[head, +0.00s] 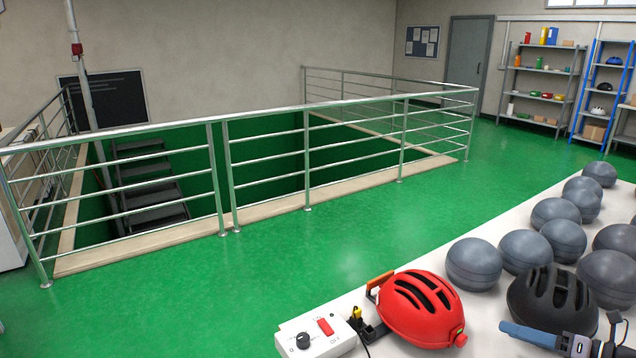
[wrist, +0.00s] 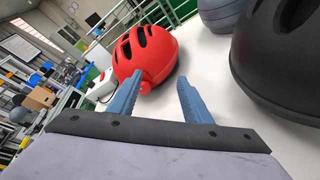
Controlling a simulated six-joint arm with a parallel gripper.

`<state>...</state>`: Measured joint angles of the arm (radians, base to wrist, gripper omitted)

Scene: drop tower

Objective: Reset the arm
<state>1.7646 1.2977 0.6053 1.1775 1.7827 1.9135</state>
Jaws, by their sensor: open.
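My gripper (wrist: 160,92) is open and empty in the wrist view, its two blue fingers apart above the white table. In the head view, part of my gripper (head: 560,340) shows at the bottom right, in front of the black helmet. A red helmet (head: 418,305) sits on the table beside a white control box; in the wrist view the red helmet (wrist: 148,55) lies beyond the fingers, and the left fingertip overlaps it in the picture. A black helmet (head: 552,298) stands right of the red one and fills the right of the wrist view (wrist: 285,60).
Several grey balls (head: 473,264) cover the right part of the white table (head: 395,262). The control box (head: 318,335) with a red switch and black knob sits at the table's left end. A metal railing (head: 305,160) surrounds a stair opening. Shelves (head: 540,85) stand at the far right.

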